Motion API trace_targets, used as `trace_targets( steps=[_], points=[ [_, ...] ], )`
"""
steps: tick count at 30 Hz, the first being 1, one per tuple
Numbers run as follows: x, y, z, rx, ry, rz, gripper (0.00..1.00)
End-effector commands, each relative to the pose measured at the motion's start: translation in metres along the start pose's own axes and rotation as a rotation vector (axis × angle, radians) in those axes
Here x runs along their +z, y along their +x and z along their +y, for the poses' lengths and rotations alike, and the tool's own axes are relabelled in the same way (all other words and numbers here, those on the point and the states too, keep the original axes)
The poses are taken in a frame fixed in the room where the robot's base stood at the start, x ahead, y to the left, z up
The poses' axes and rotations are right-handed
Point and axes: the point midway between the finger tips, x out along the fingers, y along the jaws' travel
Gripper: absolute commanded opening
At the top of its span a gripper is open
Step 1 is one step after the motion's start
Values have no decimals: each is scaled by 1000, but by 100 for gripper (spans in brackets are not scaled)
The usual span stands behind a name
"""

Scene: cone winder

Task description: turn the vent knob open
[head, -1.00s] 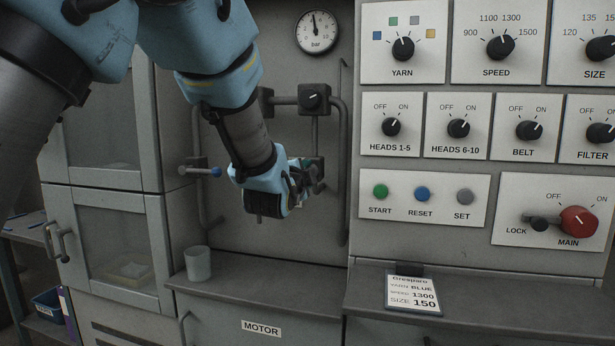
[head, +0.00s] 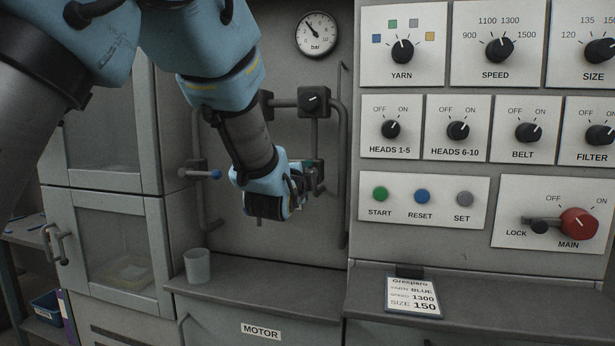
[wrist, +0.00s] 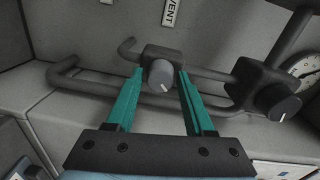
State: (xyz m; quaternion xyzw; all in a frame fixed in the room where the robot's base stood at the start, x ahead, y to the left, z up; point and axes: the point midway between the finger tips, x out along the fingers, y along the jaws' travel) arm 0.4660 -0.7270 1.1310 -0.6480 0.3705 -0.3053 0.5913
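The vent knob (wrist: 161,75) is a grey round knob with a white mark, on a small block on a pipe below the VENT label (wrist: 170,12). In the wrist view its mark points down and slightly right. My gripper (wrist: 160,72) has its two green fingers on either side of the knob, with a narrow gap showing on each side, so it looks open around it. In the head view my gripper (head: 311,176) is at the pipes left of the control panel and hides most of the knob.
A pressure gauge (head: 317,35) reads about 3 to 4 bar. A second black knob (head: 312,99) sits on a pipe block above my gripper. A blue-tipped lever (head: 215,174) is to the left. A cup (head: 197,266) stands on the ledge below.

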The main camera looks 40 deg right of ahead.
Motion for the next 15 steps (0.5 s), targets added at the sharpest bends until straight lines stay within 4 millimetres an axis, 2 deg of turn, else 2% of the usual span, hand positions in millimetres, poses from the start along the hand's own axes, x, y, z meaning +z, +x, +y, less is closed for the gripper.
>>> trace_targets(
  steps=[1, 4, 11, 15],
  points=[
    [0, 0, 0, 0, 0, 0, 60],
    [0, 0, 0, -1, 0, 0, 71],
    [0, 0, 0, -1, -1, 0, 71],
    [0, -8, 0, -2, -3, 0, 71]
  ],
)
